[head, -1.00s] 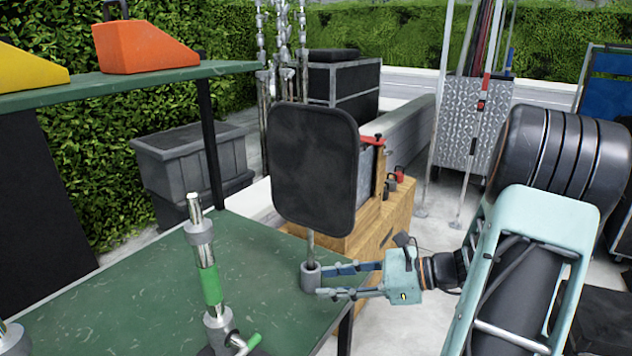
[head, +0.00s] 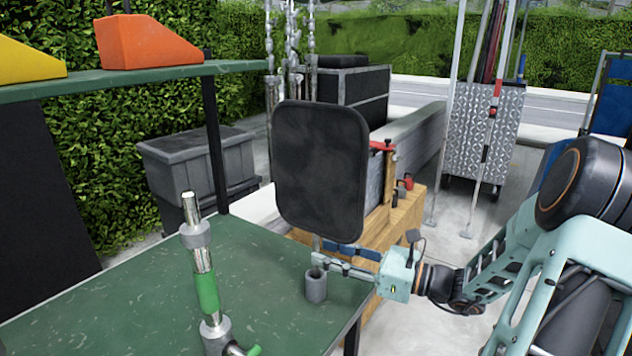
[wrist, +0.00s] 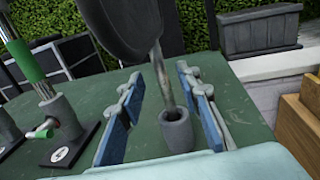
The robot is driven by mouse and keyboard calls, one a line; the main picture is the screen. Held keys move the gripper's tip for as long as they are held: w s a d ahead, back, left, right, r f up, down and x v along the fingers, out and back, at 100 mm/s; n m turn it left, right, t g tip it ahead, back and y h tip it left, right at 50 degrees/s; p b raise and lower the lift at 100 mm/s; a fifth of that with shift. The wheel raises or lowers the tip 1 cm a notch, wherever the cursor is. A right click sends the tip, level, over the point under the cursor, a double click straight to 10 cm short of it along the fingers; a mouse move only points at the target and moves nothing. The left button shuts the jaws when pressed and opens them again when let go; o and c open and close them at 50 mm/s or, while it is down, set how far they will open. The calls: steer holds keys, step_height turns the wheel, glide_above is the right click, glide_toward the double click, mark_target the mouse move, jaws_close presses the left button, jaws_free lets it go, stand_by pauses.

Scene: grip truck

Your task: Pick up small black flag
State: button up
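The small black flag (head: 320,165) is a dark rounded panel on a thin metal rod, upright over the green table. In the wrist view its panel (wrist: 128,22) fills the top, and the rod (wrist: 162,78) runs down into the mouth of a grey cylindrical socket (wrist: 176,132). The socket (head: 316,288) stands near the table's right edge in the head view. My gripper (head: 320,253) is open, just above the socket and below the panel. In the wrist view my blue-padded fingers (wrist: 158,74) stand on either side of the rod, with gaps both sides. In the head view they hide the rod's lower part.
A metal stand with a green band (head: 207,290) stands on the green table (head: 110,300) left of the flag. A wooden crate (head: 400,235) with red-handled clamps is behind my gripper. A shelf (head: 150,78) holds orange and yellow wedges.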

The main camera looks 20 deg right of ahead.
mark_target(315, 249)
steer(key=x, duration=0.3)
steer(key=shift+w+a, duration=0.15)
steer(key=shift+w, duration=0.15)
jaws_close()
